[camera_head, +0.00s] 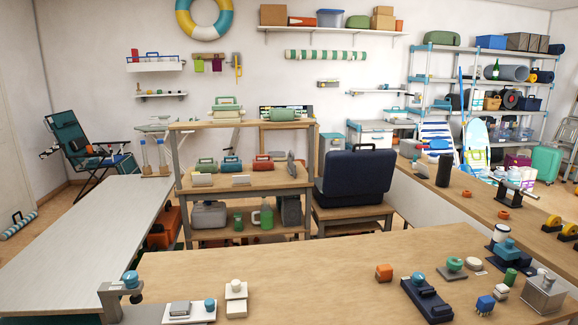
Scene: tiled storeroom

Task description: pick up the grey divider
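I cannot surely pick out the grey divider. A thin grey upright panel (291,165) stands at the right end of the middle shelf of the wooden rack, and it may be the divider. Two small pale grey plates (202,180) (241,180) lean at the front of the same shelf. Neither of my grippers shows in the head view.
A wooden worktop (300,265) spans the front, its middle bare. A dark blue case (355,178) sits beside the wooden rack (245,124). A pale table (95,240) is clear.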

